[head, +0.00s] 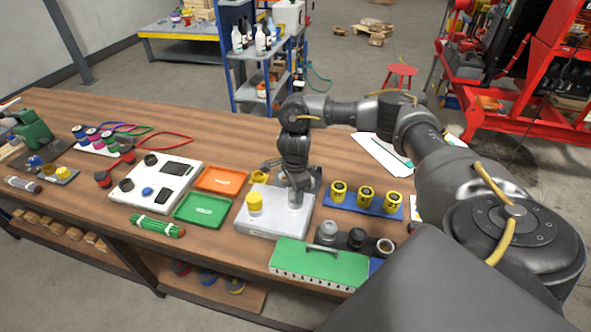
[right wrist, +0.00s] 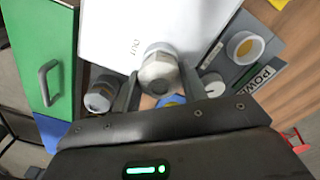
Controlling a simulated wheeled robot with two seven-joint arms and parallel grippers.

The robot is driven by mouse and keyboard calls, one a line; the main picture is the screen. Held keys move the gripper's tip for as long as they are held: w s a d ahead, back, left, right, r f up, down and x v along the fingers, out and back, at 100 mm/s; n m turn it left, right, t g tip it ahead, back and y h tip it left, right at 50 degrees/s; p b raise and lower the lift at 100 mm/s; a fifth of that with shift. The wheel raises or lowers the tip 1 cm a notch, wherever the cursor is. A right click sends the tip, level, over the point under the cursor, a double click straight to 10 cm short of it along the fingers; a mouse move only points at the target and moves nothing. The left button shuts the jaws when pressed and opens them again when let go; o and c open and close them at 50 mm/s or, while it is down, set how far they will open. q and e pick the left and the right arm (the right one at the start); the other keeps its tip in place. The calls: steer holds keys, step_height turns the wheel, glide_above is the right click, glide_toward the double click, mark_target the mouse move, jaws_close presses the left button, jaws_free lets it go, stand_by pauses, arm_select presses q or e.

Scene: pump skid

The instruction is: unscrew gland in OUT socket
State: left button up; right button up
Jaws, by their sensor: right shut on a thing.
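The metal gland (right wrist: 158,74) has a hex top and sits at the white block's (right wrist: 120,30) edge, beside the printed word OUT. My right gripper (right wrist: 160,88) is closed around it, with one finger on each side. In the head view my right gripper (head: 298,195) points down onto the light grey block (head: 265,222). The gripper and wrist hide the gland there. A yellow cap (head: 255,203) stands on the block's left part. The gland's thread and the socket's mouth are hidden. My left gripper is not in view.
A green case (head: 320,264) with a handle lies in front of the block, with grey and dark fittings (head: 356,238) behind it. Yellow parts stand on a blue mat (head: 384,210) to the right. Orange (head: 221,180) and green (head: 203,211) trays lie to the left.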

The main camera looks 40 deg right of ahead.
steer(key=shift+f+n+b, duration=0.1)
steer(key=shift+n+b, duration=0.3)
steer(key=shift+n, duration=1.4)
steer(key=shift+n+b, duration=0.5)
steer(key=shift+n, duration=0.3)
steer(key=n, duration=0.3)
steer(key=shift+b, duration=0.3)
steer(key=o, duration=1)
steer(key=shift+o, duration=0.2)
